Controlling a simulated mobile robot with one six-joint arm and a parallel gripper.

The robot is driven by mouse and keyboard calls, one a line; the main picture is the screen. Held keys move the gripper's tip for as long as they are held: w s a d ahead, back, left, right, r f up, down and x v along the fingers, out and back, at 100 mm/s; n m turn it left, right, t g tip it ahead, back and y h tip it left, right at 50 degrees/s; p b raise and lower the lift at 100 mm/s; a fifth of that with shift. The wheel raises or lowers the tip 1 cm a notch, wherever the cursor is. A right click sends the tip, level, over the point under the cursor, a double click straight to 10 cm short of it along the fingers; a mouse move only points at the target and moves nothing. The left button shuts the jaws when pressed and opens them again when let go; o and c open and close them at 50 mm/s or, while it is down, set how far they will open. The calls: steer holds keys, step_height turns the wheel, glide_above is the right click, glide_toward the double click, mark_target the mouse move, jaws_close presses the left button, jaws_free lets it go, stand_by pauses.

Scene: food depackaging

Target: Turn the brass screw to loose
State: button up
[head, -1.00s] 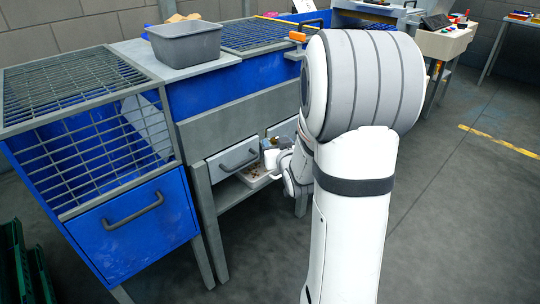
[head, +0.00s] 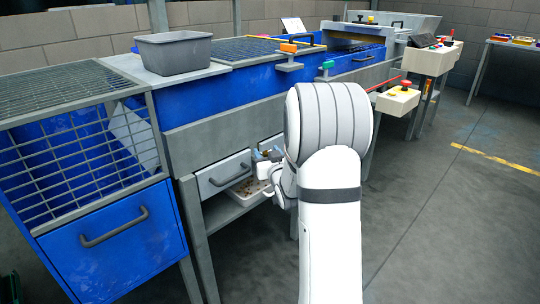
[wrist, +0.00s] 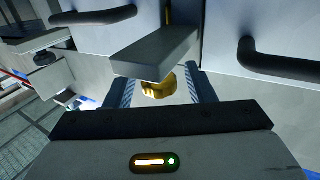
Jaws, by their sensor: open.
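The brass screw (wrist: 158,87) shows in the wrist view as a rounded golden knob. It sits just below a grey bracket plate (wrist: 155,53) that juts from a pale panel. My gripper (wrist: 163,77) is open, with one finger to the left and one to the right of the screw. The screw is between the fingers; I cannot tell whether either finger touches it. In the head view, my gripper is at the drawer fronts, mostly hidden behind my arm, and I cannot make out the screw.
A dark handle (wrist: 280,62) is to the right of the bracket in the wrist view. In the head view, a drawer (head: 222,174) with a handle is left of my wrist, above a white tray (head: 246,192) holding brown bits. Open floor lies to the right.

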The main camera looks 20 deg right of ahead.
steer(key=shift+c, duration=0.2)
steer(key=c, duration=0.9)
steer(key=shift+d, duration=0.2)
steer(key=shift+a, duration=0.1)
